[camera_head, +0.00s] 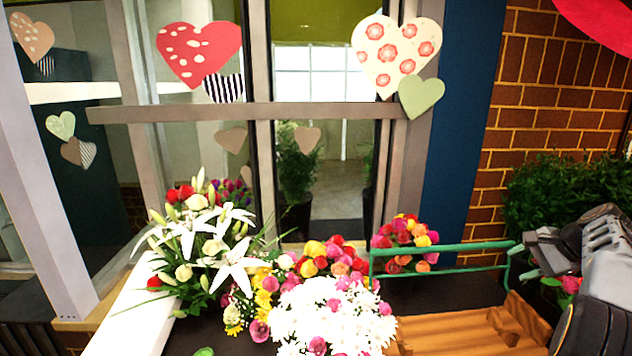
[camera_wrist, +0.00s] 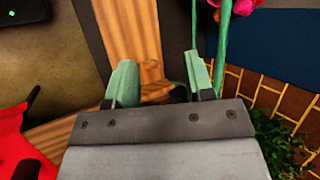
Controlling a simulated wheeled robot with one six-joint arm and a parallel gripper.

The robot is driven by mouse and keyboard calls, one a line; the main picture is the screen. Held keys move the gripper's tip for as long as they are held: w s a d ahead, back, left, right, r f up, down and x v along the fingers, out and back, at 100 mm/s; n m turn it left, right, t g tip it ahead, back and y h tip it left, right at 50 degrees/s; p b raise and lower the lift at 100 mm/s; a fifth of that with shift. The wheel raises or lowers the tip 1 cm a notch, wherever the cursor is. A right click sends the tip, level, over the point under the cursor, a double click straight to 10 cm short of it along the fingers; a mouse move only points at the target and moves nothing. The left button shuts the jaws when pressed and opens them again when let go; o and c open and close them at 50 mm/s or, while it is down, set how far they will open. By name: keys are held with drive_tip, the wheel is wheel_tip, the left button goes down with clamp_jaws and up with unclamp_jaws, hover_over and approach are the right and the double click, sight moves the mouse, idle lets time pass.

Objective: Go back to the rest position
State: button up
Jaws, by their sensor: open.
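My gripper (camera_wrist: 160,82) is open, with its two pale green fingers apart and nothing held between them in the wrist view. Below the fingers lies the orange-brown wooden tray (camera_wrist: 128,35). In the head view my gripper (camera_head: 523,262) comes in from the right edge, close to the right end of the green handle frame (camera_head: 440,247) over the wooden tray (camera_head: 455,330). A green bar (camera_wrist: 223,45) passes just beyond the right finger in the wrist view; I cannot tell whether they touch.
White lilies (camera_head: 215,240), white chrysanthemums (camera_head: 325,315) and mixed roses (camera_head: 405,240) crowd the counter left of the tray. A leafy bush (camera_head: 560,190) stands by the brick wall (camera_head: 540,90) at right. A red object (camera_wrist: 20,150) lies at the wrist view's left.

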wheel_tip(320, 180, down, 5)
drive_tip(key=g, duration=0.1)
drive_tip(key=s+a+f+n+h, duration=0.1)
drive_tip(key=s+a+n, duration=0.4)
drive_tip(key=a, duration=0.5)
drive_tip(key=s+a+f+n+h+b, duration=0.1)
drive_tip(key=s+a+n, duration=0.4)
drive_tip(key=a, duration=0.6)
drive_tip(key=s+a+f+n+h+b, duration=0.1)
drive_tip(key=s+a+f+n+h, duration=0.1)
drive_tip(key=s+a+n, duration=0.3)
drive_tip(key=shift+s+a+h, duration=0.3)
drive_tip(key=shift+s+a, duration=1.45)
drive_tip(key=shift+a, duration=0.95)
